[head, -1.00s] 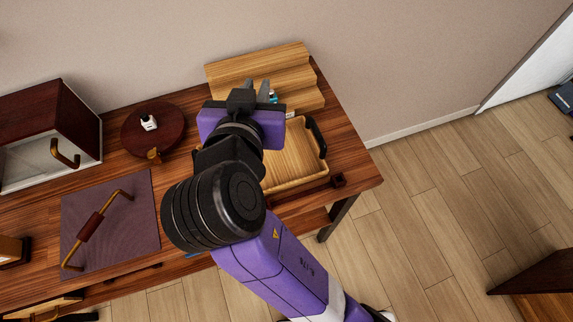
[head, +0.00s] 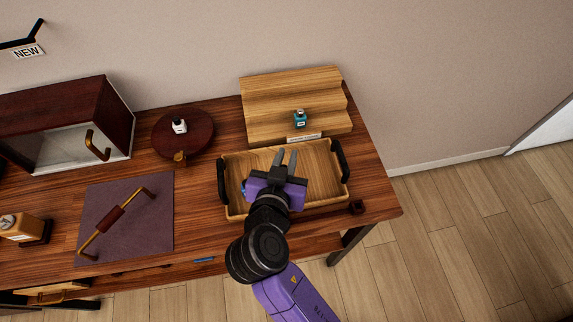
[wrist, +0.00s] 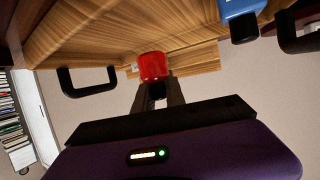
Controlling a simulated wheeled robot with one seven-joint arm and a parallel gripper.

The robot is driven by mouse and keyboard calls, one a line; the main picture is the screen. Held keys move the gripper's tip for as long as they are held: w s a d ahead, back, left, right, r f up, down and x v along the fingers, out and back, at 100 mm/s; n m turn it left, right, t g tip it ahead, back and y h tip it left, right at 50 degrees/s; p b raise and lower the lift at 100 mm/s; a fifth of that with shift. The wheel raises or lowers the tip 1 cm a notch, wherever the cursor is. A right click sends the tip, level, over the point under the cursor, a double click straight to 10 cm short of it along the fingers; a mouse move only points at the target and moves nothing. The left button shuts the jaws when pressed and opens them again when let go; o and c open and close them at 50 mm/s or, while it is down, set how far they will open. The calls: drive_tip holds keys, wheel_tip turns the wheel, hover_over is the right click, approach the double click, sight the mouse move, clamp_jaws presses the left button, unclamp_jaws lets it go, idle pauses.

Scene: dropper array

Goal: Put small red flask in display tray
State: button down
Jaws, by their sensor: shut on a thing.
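A small red flask (wrist: 153,67) is between the fingers of my gripper (wrist: 158,90) in the wrist view. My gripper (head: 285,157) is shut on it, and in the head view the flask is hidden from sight. A light wooden tray with black handles (head: 325,205) lies on the table, with my gripper over its middle. In the wrist view the tray (wrist: 85,35) shows beyond the flask. I cannot tell how far the flask is above the tray floor.
A blue flask (wrist: 238,8) stands at the tray's left end in the head view. A stepped wooden stand (head: 275,95) behind holds a teal bottle (head: 300,119). A dark round stand (head: 190,145) with a white bottle (head: 179,126) is at left.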

drive_tip(key=shift+f, duration=1.9)
drive_tip(key=shift+f, duration=0.15)
drive_tip(key=c, duration=1.4)
unclamp_jaws()
drive_tip(key=shift+s+r, duration=0.1)
drive_tip(key=shift+r, duration=0.15)
drive_tip(key=b+v, duration=0.1)
drive_tip(key=v, duration=1.1)
drive_tip(key=shift+f, duration=0.15)
